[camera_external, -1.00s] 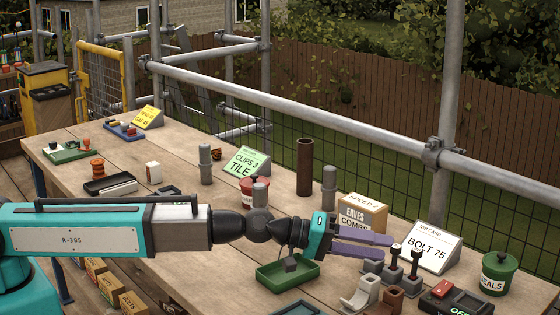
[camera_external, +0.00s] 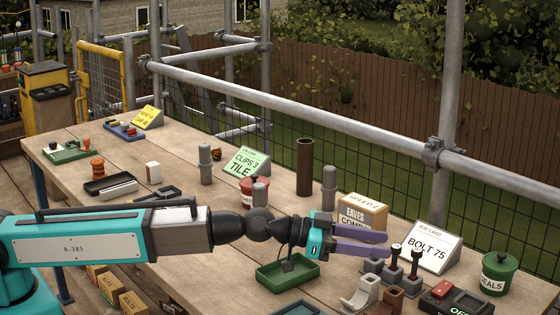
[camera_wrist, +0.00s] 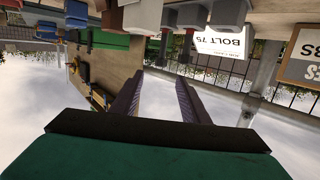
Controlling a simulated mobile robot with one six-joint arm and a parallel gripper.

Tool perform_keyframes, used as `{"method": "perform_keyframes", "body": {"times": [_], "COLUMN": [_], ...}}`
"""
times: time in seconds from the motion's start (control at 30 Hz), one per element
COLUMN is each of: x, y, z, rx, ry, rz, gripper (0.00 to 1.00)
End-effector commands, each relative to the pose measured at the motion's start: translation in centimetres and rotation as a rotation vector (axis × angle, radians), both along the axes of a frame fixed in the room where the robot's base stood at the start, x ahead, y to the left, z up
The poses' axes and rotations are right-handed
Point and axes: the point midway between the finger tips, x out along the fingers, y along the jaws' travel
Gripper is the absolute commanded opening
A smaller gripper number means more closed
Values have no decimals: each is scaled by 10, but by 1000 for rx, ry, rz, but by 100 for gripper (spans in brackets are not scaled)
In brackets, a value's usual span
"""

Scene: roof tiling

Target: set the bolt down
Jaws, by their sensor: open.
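My gripper (camera_external: 386,244) is open, with two purple fingers pointing right and apart above the bench. Nothing shows between the fingers, and they also look empty in the wrist view (camera_wrist: 156,92). Just beyond and below the fingertips, a dark-headed bolt-like piece (camera_external: 393,257) stands upright in a grey block. A similar piece (camera_external: 415,259) stands to its right. I cannot tell which, if either, is the task's bolt. A white job card (camera_external: 430,245) reading "BOLT 75" stands behind them.
A green tray (camera_external: 262,279) lies below my wrist. A grey cradle (camera_external: 361,294) and a brown one (camera_external: 390,299) stand near the front edge. A box marked "EAVES" (camera_external: 374,215) is behind the fingers. A green seals tub (camera_external: 498,273) is at right.

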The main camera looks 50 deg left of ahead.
Motion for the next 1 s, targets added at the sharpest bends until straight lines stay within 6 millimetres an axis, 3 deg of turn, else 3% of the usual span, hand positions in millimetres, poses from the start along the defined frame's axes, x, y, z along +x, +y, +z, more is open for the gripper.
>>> {"method": "perform_keyframes", "body": {"times": [0.63,1.0], "x": [2,21], "y": [-1,-20], "z": [-2,-5], "rx": [-9,-9], "ry": [-5,-5], "rz": [1,1], "gripper": [41,41]}}
